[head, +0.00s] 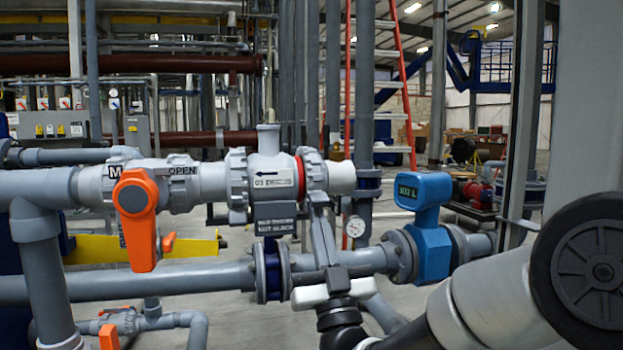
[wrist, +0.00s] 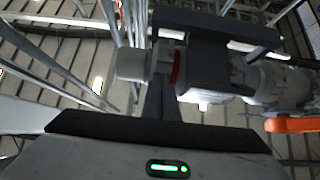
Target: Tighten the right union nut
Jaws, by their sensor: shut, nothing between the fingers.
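The right union nut (head: 314,172) is a grey ribbed ring on the right side of the valve body (head: 268,178). A red band (head: 300,174) shows between the nut and the body, and a white pipe end (head: 342,177) sticks out to the right. My gripper (head: 317,200) reaches up from below, its fingers shut and empty. The tips are at the nut's lower edge; I cannot tell whether they touch it. In the wrist view, the fingers (wrist: 162,95) stand just below the red band (wrist: 178,67) and the white pipe end (wrist: 132,65).
The left union nut (head: 236,178) is on the body's other side. An orange valve handle (head: 137,215) hangs further left. A lower grey pipe (head: 190,278) with a blue flange (head: 268,270) runs behind my gripper. A blue flow meter (head: 428,230) and a gauge (head: 355,226) stand to the right.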

